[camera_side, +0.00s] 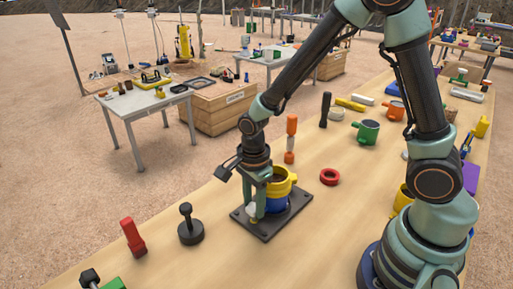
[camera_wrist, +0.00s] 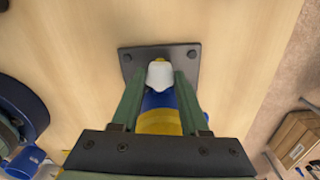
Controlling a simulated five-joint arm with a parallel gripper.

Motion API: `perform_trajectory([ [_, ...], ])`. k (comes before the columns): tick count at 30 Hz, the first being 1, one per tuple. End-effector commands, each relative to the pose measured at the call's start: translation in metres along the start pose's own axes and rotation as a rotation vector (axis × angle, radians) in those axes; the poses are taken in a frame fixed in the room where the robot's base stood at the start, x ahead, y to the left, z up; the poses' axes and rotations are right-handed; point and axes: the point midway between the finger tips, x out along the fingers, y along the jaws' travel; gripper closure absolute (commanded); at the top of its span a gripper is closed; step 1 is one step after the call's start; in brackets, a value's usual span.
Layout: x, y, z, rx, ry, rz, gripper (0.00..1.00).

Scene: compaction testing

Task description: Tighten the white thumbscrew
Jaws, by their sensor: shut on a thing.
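The white thumbscrew (camera_wrist: 160,74) shows in the wrist view between my fingertips, at the edge of a blue and yellow mould. In the side view the thumbscrew (camera_side: 252,211) is small and low at the mould's near left side. The mould has a yellow collar (camera_side: 287,183) over a blue body (camera_side: 277,202) and stands upright on a dark square base plate (camera_side: 272,227). My gripper (camera_side: 255,208) points down beside the mould and is shut on the thumbscrew. It also shows in the wrist view (camera_wrist: 160,78), with one green finger on each side of the thumbscrew.
A black tamper (camera_side: 190,227) and a red-handled tool (camera_side: 132,237) stand left of the plate. A red ring (camera_side: 329,177) lies to the right, and an orange-handled tool (camera_side: 291,135) stands behind. A green cup (camera_side: 367,131) is farther back. Bare wood lies in front of the plate.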

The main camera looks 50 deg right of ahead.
Motion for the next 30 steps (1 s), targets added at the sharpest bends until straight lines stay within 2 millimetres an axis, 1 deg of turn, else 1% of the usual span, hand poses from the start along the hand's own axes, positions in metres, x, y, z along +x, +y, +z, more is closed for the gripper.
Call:
perform_trajectory([
  [4, 0.000, 0.000, 0.000, 0.162, 0.000, 0.000, 1.00],
  [5, 0.000, 0.000, 0.000, 0.154, 0.000, 0.000, 0.44],
  [6, 0.000, 0.000, 0.000, 0.151, 0.000, 0.000, 0.35],
  [14, 0.000, 0.000, 0.000, 0.148, 0.000, 0.000, 0.35],
  [17, -0.004, -0.001, 0.000, 0.147, -0.001, -0.001, 0.35],
  [30, -0.050, -0.001, 0.001, 0.146, -0.002, -0.004, 0.35],
])
